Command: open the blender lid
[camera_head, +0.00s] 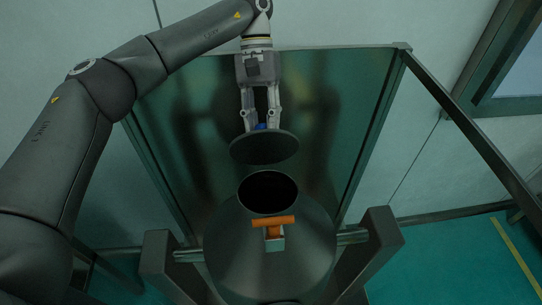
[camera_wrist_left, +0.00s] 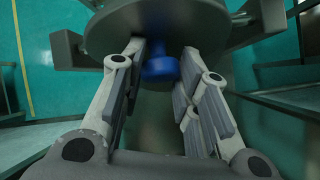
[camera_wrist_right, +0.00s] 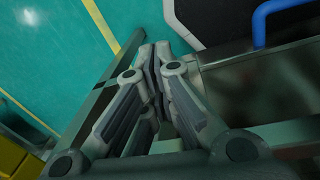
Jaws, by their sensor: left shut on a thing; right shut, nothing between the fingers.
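The blender (camera_head: 270,255) is a large dark grey vessel with a round open mouth (camera_head: 268,192) on top and an orange latch (camera_head: 273,221) on its front. The lid (camera_head: 264,148) is a dark round disc with a blue knob (camera_head: 261,127). It is apart from the mouth, above and behind it in the head view. My left gripper (camera_head: 261,122) is shut on the blue knob and holds the lid. My right gripper (camera_wrist_right: 155,55) is shut and empty, away from the blender.
The blender hangs between two dark posts (camera_head: 384,245) of a stand. A green-tinted panel (camera_head: 325,110) in a metal frame stands behind it. In the right wrist view a metal box (camera_wrist_right: 260,85) with a blue handle (camera_wrist_right: 262,22) is close to the right gripper.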

